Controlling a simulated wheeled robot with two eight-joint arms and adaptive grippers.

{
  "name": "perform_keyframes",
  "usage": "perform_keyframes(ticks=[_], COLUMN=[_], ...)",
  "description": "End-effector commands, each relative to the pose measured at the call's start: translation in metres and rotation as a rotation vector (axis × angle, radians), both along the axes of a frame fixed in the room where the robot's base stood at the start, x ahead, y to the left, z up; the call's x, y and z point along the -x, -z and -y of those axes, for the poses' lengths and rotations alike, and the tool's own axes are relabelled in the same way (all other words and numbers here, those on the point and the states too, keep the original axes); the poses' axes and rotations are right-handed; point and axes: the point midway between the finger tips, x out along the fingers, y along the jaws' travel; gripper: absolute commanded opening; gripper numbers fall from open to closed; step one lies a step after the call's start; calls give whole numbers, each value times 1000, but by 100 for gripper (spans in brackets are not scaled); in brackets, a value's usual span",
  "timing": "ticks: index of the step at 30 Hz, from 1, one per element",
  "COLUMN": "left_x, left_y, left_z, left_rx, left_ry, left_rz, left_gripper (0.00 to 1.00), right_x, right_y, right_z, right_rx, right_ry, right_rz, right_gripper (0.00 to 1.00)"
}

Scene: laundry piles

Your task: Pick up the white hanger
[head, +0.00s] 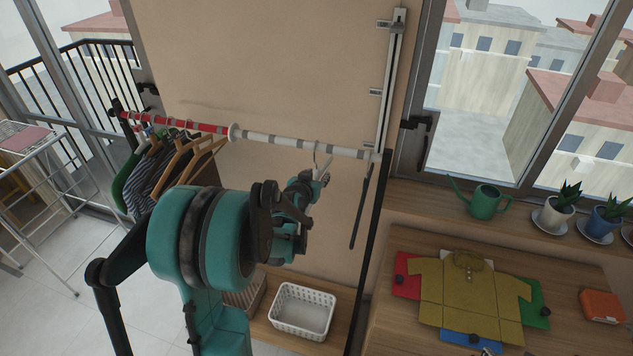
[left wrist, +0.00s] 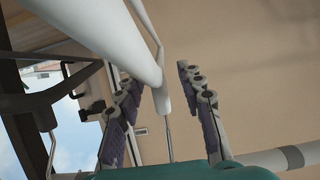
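The white hanger (head: 327,163) hangs by its thin metal hook on the white part of the rail, and my left gripper (head: 318,179) is right at it, partly covering it. In the left wrist view the hanger's thick white arm (left wrist: 105,42) runs close past the camera. Its neck and hook stand between the two fingers of my left gripper (left wrist: 164,110). The fingers are apart, with a visible gap on both sides of the neck. A small grey part at the bottom edge of the head view (head: 487,351) may be my right gripper; its fingers cannot be made out.
A white basket (head: 302,312) stands below. At right a table holds a folded-out yellow shirt (head: 470,291) and an orange box (head: 602,306).

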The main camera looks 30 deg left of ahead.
Motion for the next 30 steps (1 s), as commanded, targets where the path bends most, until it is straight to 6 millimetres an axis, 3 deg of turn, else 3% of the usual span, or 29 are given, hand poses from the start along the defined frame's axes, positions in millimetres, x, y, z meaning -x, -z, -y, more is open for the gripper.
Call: perform_keyframes(ticks=[4, 8, 22, 30], left_x=[0, 0, 1, 1], left_y=[0, 0, -4, -33], left_z=[0, 0, 0, 0], left_rx=[0, 0, -1, -1], left_ry=[0, 0, 0, 0], left_rz=[0, 0, -1, 0], left_gripper=[35, 1, 0, 0], right_x=[0, 0, 0, 0], right_y=[0, 0, -1, -8], right_z=[0, 0, 0, 0], right_rx=[0, 0, 0, 0], right_ry=[0, 0, 0, 0], right_rz=[0, 0, 0, 0], right_gripper=[40, 40, 40, 40])
